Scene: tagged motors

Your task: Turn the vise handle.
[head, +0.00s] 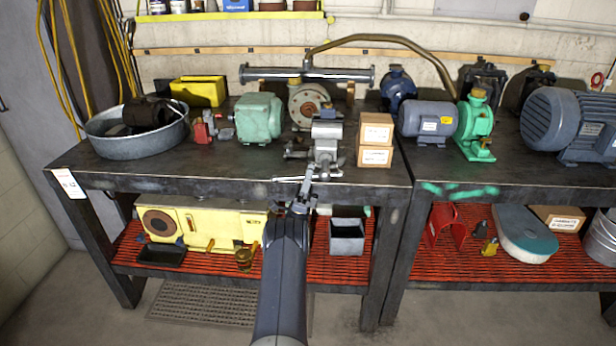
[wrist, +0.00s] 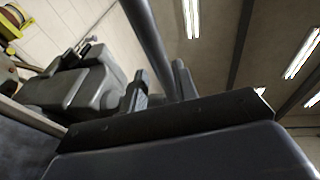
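The grey vise (head: 327,140) stands at the front edge of the left bench, between the green pump and two stacked cartons. Its thin, light handle bar (head: 287,179) lies nearly level in front of the bench edge. My gripper (head: 308,186) is at the handle, with my arm reaching up from below. In the wrist view, the two fingers (wrist: 160,83) stand slightly apart and a dark bar (wrist: 148,35), apparently the handle, runs down between them. I cannot tell whether they press on it. The vise body (wrist: 85,88) shows left of the fingers.
The green pump (head: 259,118) and a metal basin (head: 138,130) stand left on the bench. The cartons (head: 375,143) are close on the vise's right. The bench edge (head: 230,184) runs just behind my gripper. A yellow machine (head: 200,224) and grey bin (head: 347,237) sit on the red lower shelf.

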